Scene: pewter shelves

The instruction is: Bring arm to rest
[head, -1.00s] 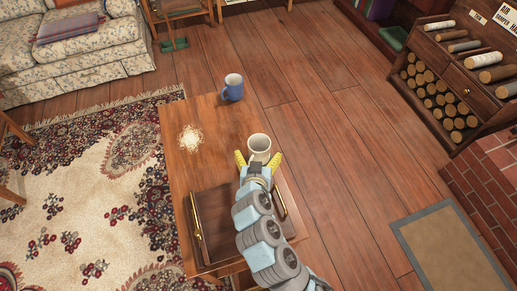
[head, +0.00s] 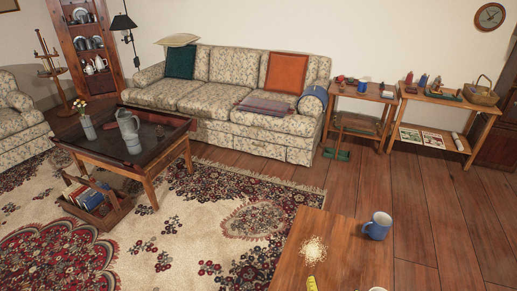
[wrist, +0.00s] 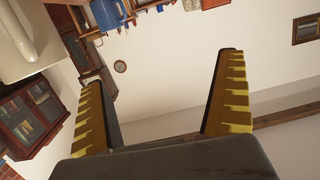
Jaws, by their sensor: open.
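My gripper (wrist: 168,40) shows large in the wrist view, with its yellow-toothed fingers spread wide and nothing between them. In the head view only one yellow fingertip shows, at the bottom edge over the small wooden table (head: 338,262). A cream mug (wrist: 22,42) fills the upper left corner of the wrist view, outside the fingers. Only a sliver of its rim (head: 377,289) shows at the bottom of the head view. The rest of my arm is out of view.
A blue mug (head: 378,226) stands at the table's far right corner, near a pale crumb pile (head: 314,249). A floral sofa (head: 230,85), a coffee table (head: 128,147) and side tables (head: 437,98) stand farther back. Bare floor lies right of the small table.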

